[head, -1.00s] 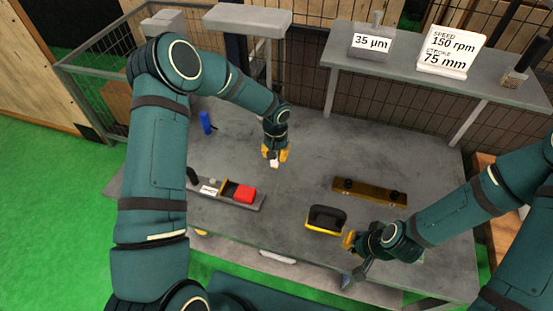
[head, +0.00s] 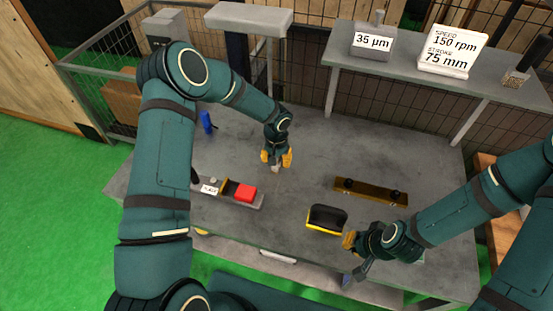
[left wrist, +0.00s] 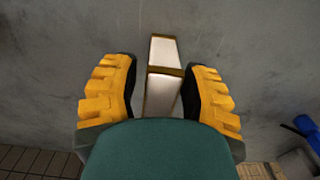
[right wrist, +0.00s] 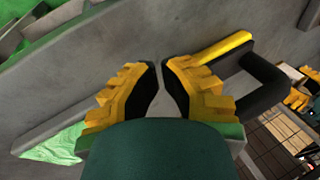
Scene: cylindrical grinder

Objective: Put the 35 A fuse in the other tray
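In the left wrist view, a white block-like fuse (left wrist: 163,52) with brass-coloured bands lies between the spread fingers of my left gripper (left wrist: 160,75). A gap shows beside the left finger, and the fuse's near end is hidden. In the head view my left gripper (head: 277,160) is low over the mid-table, the pale fuse (head: 275,169) just under its tips. I cannot read any rating on it. A grey tray (head: 254,206) with a red block and a white label is to the left. My right gripper (head: 350,240), empty and its fingers nearly together, is near the front edge.
A black-and-yellow handled object (head: 326,218) stands beside my right gripper. A brass-coloured bar with black knobs (head: 370,192) lies behind it. A blue item (head: 206,122) is at the back left. A raised shelf (head: 400,72) with signs spans the back right. The table's middle back is clear.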

